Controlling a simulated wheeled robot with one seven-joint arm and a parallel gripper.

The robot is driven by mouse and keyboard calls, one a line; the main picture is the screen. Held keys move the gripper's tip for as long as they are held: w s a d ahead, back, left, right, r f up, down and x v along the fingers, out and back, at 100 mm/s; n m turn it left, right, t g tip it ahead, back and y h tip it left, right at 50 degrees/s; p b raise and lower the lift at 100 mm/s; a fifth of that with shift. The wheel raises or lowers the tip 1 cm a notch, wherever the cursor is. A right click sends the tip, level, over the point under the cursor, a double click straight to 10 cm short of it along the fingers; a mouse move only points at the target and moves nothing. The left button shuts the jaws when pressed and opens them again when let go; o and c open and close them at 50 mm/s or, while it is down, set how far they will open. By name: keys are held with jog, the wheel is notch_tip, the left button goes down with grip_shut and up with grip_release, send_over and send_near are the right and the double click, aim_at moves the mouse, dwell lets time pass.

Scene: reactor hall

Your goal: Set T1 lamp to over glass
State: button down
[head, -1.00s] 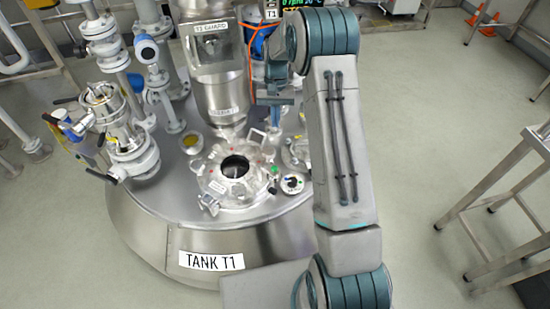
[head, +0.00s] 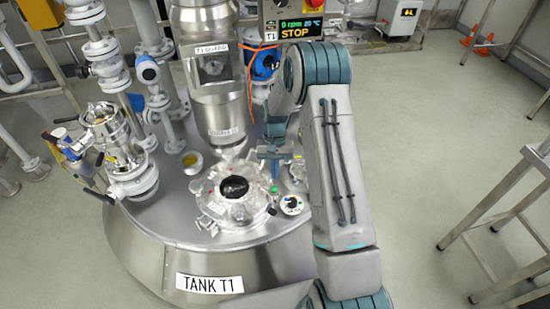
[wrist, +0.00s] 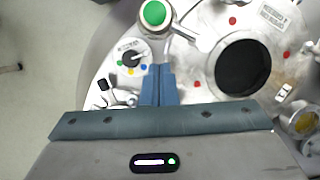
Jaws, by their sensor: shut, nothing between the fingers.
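A round dial (head: 291,204) with a dark knob and coloured dots sits on top of tank T1, right of the open round port. It also shows in the wrist view (wrist: 131,58); its lettering is too small to read. A green-capped part (wrist: 153,13) stands beside it. A yellow round glass (head: 192,161) is behind and left of the port, and an amber glass (wrist: 303,122) shows at the wrist view's right edge. My gripper (wrist: 163,69) is shut and empty, above the tank top beside the dial, apart from it in the picture. I cannot tell which part is the lamp.
The dark open port (head: 233,187) has a raised flange with red dots. The T1 guard column (head: 207,75) rises behind it. A display (head: 297,27) reads STOP. Pipes and valves (head: 115,140) crowd the left. A metal frame (head: 510,200) stands right on clear floor.

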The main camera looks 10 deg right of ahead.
aim_at(269, 192)
jog(key=shift+s+a+f, duration=0.1)
jog(key=shift+s+a, duration=0.1)
jog(key=shift+s, duration=0.4)
jog(key=shift+s+a, duration=0.15)
jog(key=shift+s, duration=0.4)
